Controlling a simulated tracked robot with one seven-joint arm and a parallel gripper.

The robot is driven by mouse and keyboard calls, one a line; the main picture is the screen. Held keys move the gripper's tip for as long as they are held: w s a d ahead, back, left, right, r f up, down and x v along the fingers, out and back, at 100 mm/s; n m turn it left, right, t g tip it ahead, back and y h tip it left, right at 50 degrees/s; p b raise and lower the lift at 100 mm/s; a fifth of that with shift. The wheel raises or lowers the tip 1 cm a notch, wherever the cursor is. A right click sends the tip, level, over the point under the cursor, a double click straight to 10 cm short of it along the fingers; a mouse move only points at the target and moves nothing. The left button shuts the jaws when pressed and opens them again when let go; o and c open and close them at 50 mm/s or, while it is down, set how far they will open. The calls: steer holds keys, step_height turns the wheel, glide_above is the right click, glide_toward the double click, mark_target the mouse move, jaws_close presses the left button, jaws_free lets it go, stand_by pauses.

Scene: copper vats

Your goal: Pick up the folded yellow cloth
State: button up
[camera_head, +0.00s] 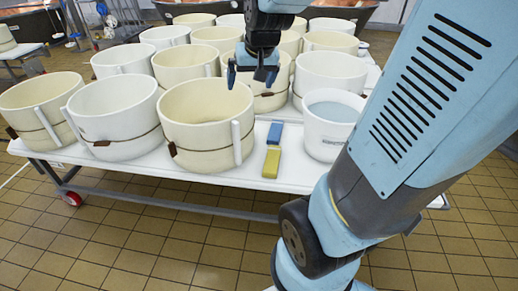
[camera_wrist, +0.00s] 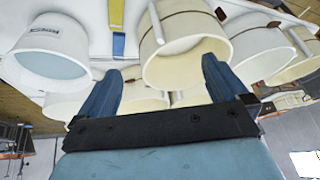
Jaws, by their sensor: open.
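The folded yellow cloth (camera_head: 271,162) lies on the white table near its front edge, between a cream vat and a white bucket. It shows in the wrist view as a yellow strip (camera_wrist: 116,12) at the top edge, partly cut off. A folded blue cloth (camera_head: 275,133) lies just behind it, and also shows in the wrist view (camera_wrist: 118,45). My gripper (camera_head: 251,76) is open and empty, pointing down above the vats, behind and higher than the yellow cloth. Its two blue fingers are spread apart in the wrist view (camera_wrist: 160,72).
A cream vat (camera_head: 206,135) with an upright handle stands left of the cloths. A white bucket of pale liquid (camera_head: 331,130) stands right. Several more vats crowd the table (camera_head: 200,185) behind. The narrow strip around the cloths is clear.

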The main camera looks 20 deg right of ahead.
steer(key=w+d+f+m, duration=0.2)
steer(key=w+d+f, duration=0.1)
steer(key=w+f, duration=0.5)
steer(key=m+g+h, duration=0.2)
steer(key=m+h, duration=0.1)
glide_above(272, 159)
steer(key=s+a, duration=0.3)
steer(key=s, duration=0.1)
step_height(272, 159, down, 32)
steer(key=x, duration=1.3)
steer(key=shift+w+a+f, duration=0.1)
steer(key=shift+w+f, duration=0.1)
steer(key=shift+w, duration=0.05)
steer(key=shift+c, duration=0.5)
steer(key=c, duration=1)
